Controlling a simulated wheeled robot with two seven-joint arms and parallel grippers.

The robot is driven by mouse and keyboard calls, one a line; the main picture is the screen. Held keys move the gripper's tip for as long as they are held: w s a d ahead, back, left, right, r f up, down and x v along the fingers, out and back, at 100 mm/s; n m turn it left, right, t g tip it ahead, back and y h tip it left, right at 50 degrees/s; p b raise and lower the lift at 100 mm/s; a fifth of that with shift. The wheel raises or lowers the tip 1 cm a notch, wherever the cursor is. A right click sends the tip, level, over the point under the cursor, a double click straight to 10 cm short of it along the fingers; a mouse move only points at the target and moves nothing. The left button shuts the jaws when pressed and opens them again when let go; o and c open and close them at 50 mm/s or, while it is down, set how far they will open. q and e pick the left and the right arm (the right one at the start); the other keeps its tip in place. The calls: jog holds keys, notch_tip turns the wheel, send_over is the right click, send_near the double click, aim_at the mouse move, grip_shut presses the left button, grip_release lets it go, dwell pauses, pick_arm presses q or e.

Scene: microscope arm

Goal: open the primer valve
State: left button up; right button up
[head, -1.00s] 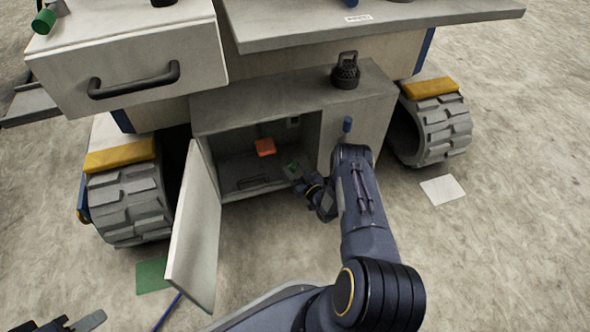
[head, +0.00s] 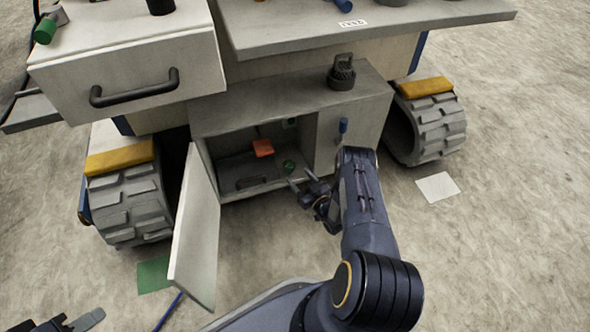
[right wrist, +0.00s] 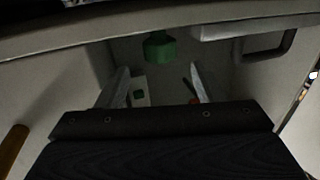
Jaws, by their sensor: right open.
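A low cabinet (head: 325,137) under the bench has its door (head: 196,232) swung open to the left. Inside are an orange-red block (head: 263,148) and a small green knob (head: 289,166) near the right side of the opening. Which part is the primer valve, I cannot tell for sure. My right gripper (head: 301,180) is open and empty at the cabinet's front, just short of the green knob. In the right wrist view a green knob (right wrist: 160,47) shows beyond and above the spread fingers (right wrist: 155,86), apart from them. My left gripper (head: 58,322) is partly cut off at bottom left.
A drawer with a dark handle (head: 135,88) is at upper left. Tracked wheels (head: 432,127) flank the cabinet. Sandy ground in front is mostly clear.

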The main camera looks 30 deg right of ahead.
aim_at(289, 168)
jog(key=shift+s, duration=1.15)
jog(key=w+a+m+h, duration=0.1)
jog(key=m+h, duration=0.1)
jog(key=h, duration=0.1)
jog(key=w+a+m+g+h, duration=0.1)
jog(key=m+h, duration=0.1)
jog(key=h, duration=0.1)
jog(key=w+a+m+g+h, duration=0.1)
jog(key=m+h, duration=0.1)
jog(key=h, duration=0.1)
jog(key=shift+w+a+r+p, duration=0.25)
jog(key=shift+a+r+p, duration=0.1)
jog(key=shift+a, duration=0.05)
jog(key=b+x, duration=0.3)
jog(key=x, duration=0.3)
jog(key=shift+w+d+f, duration=0.1)
jog(key=shift+w+d, duration=0.05)
jog(key=shift+w, duration=0.15)
jog(key=shift+w+d, duration=0.25)
jog(key=shift+w, duration=0.2)
